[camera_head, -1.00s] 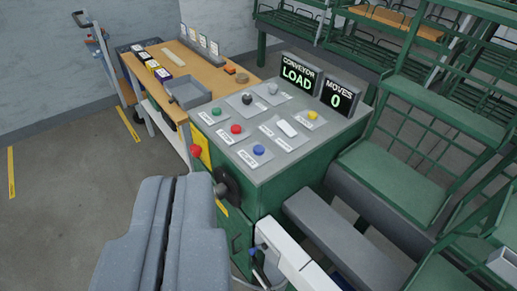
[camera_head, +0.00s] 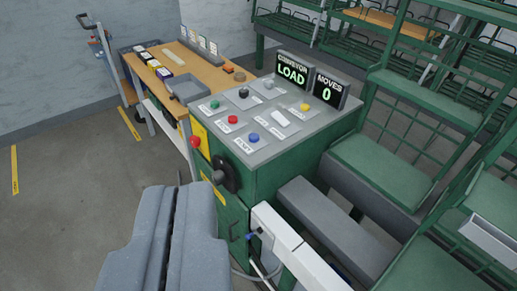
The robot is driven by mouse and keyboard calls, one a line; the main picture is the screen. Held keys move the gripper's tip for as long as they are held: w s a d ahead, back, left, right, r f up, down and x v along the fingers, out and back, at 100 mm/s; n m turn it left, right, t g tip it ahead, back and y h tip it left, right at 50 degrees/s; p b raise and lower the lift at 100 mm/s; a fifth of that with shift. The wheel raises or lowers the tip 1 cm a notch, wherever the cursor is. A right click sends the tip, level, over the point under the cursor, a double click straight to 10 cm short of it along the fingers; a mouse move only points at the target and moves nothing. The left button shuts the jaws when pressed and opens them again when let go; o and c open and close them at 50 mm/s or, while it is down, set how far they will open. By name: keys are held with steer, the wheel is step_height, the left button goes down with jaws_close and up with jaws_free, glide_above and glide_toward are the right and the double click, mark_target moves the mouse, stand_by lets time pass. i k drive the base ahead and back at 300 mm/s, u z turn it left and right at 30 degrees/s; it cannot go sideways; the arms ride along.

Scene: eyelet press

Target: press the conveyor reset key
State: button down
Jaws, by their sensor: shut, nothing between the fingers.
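The conveyor control console (camera_head: 272,172) is a green cabinet with a grey sloped top, in the middle of the camera view. A blue key (camera_head: 254,137) sits near its front edge; the small label beside it seems to read RESET. A red key (camera_head: 233,119), a green key (camera_head: 214,104) and a yellow key (camera_head: 304,106) are on the same panel. The conveyor screen (camera_head: 293,72) reads LOAD. My gripper (camera_head: 178,187) is shut and empty at the bottom, left of and in front of the console, apart from every key.
A red knob (camera_head: 195,141) on a yellow plate and a black rotary switch (camera_head: 223,174) stick out from the console front. A wooden bench (camera_head: 215,78) with a grey tray stands behind left. White and grey beams and green racks (camera_head: 390,165) crowd the right.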

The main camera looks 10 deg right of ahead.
mark_target(254, 137)
steer(key=k, duration=1.05)
steer(key=u, duration=0.55)
steer(key=i, duration=2.35)
steer(key=z, duration=0.85)
